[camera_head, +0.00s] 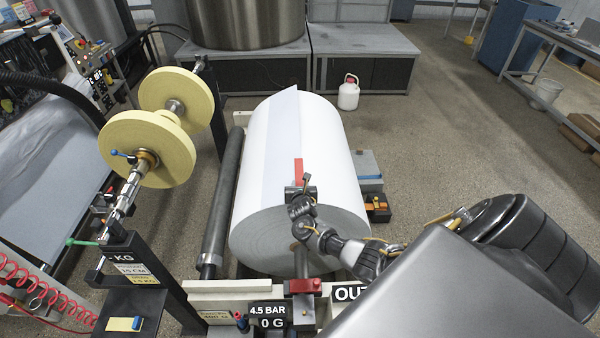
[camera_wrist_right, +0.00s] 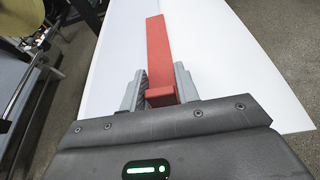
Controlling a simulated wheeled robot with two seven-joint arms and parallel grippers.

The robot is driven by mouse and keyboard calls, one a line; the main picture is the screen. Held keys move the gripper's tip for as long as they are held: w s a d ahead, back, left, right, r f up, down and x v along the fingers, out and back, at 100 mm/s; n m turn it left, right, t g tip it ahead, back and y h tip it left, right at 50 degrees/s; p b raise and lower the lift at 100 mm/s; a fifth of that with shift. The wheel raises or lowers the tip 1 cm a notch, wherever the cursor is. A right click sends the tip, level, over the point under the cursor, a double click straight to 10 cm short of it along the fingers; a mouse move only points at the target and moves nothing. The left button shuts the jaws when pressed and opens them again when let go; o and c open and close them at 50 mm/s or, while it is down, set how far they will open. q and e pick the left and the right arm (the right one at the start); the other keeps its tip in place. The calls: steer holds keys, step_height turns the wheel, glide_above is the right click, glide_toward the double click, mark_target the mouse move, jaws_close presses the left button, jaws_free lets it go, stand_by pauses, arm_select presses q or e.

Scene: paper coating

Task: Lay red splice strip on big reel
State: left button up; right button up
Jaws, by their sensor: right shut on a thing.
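The big reel (camera_head: 321,146) is a large white paper roll lying on its stand in the middle of the head view, with its grey end face toward me. It also fills much of the right wrist view (camera_wrist_right: 225,55). The red splice strip (camera_head: 298,170) shows over the reel's top near its front end. My right gripper (camera_head: 300,190) is shut on the near end of the strip (camera_wrist_right: 158,50), which points away from the fingers along the reel. I cannot tell whether the strip touches the paper. My left gripper is not in view.
A dark roller (camera_head: 222,195) runs along the reel's left side. Yellow tape rolls (camera_head: 150,148) sit on a shaft at the left. An orange-topped item (camera_head: 377,202) is right of the reel. Grey floor (camera_head: 470,130) is open farther right.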

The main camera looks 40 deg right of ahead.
steer(key=o, duration=1)
steer(key=shift+o, duration=0.2)
steer(key=shift+s, duration=0.1)
steer(key=p+v, duration=0.1)
steer(key=v, duration=0.9)
steer(key=shift+s+a+r, duration=0.15)
steer(key=shift+s+a, duration=0.05)
steer(key=shift+a, duration=0.05)
